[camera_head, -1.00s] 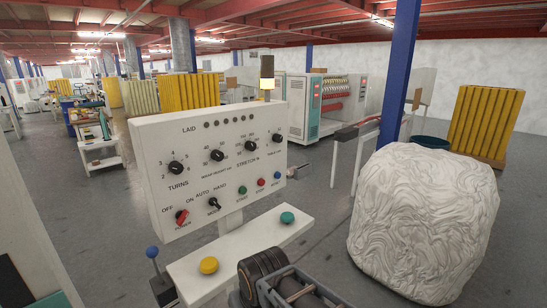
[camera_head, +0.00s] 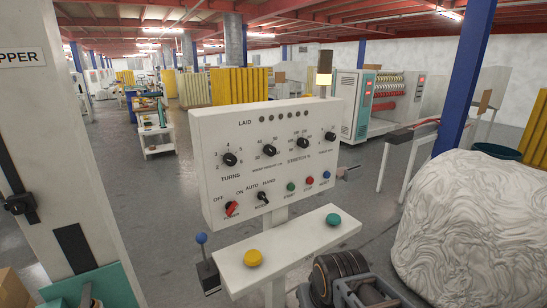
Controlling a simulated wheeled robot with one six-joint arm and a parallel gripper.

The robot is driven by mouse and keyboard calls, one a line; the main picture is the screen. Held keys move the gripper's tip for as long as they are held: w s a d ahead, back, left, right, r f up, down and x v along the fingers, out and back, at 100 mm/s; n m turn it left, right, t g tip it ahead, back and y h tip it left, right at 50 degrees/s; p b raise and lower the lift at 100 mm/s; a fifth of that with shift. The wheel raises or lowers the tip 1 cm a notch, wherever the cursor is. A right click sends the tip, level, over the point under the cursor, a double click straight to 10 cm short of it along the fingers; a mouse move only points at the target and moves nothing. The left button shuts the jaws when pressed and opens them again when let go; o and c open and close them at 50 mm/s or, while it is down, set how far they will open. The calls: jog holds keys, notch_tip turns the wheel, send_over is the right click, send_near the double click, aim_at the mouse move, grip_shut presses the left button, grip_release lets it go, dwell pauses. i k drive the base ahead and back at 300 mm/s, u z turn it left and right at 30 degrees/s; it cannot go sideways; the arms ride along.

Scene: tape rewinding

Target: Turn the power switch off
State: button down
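The power switch (camera_head: 231,208) is a red rotary knob at the lower left of a white control panel (camera_head: 212,155). The word POWER is under it, with OFF at its upper left and ON at its upper right. Its red handle looks tilted toward the ON side, but it is small and I cannot be sure. A black AUTO/HAND mode knob (camera_head: 263,197) sits just to its right. My gripper cannot be made out in the view. Nothing touches the switch.
Below the panel a white shelf (camera_head: 290,240) carries a yellow button (camera_head: 253,257) and a green button (camera_head: 333,219). A blue-knobbed lever (camera_head: 201,239) stands left of it. A large white bale (camera_head: 465,225) is at right; a pale cabinet (camera_head: 55,160) is at left.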

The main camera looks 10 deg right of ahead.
aim_at(231, 206)
jog(key=z, duration=0.45)
jog(key=k, duration=1)
jog(key=u, duration=0.8)
jog(key=i, duration=1.1)
jog(key=u, duration=0.15)
